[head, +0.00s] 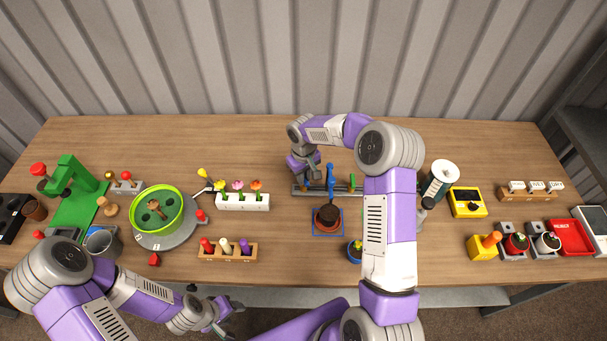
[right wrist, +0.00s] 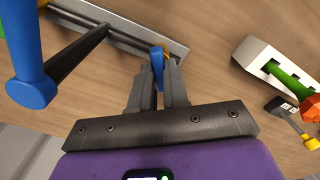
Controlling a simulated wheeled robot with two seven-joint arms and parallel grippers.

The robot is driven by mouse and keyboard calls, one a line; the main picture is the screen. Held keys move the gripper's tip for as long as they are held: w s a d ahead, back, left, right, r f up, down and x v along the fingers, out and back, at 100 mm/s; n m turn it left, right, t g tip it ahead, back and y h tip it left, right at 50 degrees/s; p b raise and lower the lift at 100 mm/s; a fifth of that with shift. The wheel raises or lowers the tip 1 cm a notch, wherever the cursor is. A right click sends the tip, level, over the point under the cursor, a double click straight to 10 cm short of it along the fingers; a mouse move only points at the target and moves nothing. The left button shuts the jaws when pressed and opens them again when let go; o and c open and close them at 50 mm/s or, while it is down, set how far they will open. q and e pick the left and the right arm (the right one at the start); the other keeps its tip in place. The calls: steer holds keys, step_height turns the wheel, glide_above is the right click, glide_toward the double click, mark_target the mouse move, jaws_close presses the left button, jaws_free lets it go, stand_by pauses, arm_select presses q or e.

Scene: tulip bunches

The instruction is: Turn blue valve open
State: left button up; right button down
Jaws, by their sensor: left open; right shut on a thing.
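A blue valve handle (right wrist: 158,62) with a yellow-orange part sits between my right fingertips in the right wrist view. My right gripper (right wrist: 158,85) is shut on it, just above the grey base rail (right wrist: 130,32). The gripper hides most of the handle in the head view, where my right gripper (head: 317,178) is at the left part of the rail (head: 300,190). A tall blue post (head: 330,178) stands beside it, and shows large at left in the right wrist view (right wrist: 30,88). My left gripper (head: 222,318) is open and empty, off the table's front edge.
A brown pot (head: 327,217) sits on a blue-outlined square in front of the rail. A white flower holder (head: 242,202) is to the left. A wooden holder with pegs (head: 228,251) is nearer the front. My right arm covers the table right of the rail.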

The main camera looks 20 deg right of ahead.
steer(key=n+p, duration=0.1)
steer(key=n, duration=0.4)
steer(key=shift+r+n, duration=0.1)
steer(key=shift+n, duration=0.2)
steer(key=shift+n+p, duration=0.45)
steer(key=shift+n, duration=1.65)
steer(key=c, duration=1.1)
jaws_free()
step_height(320, 180, up, 8)
steer(key=shift+f+p, duration=0.25)
steer(key=shift+p, duration=0.1)
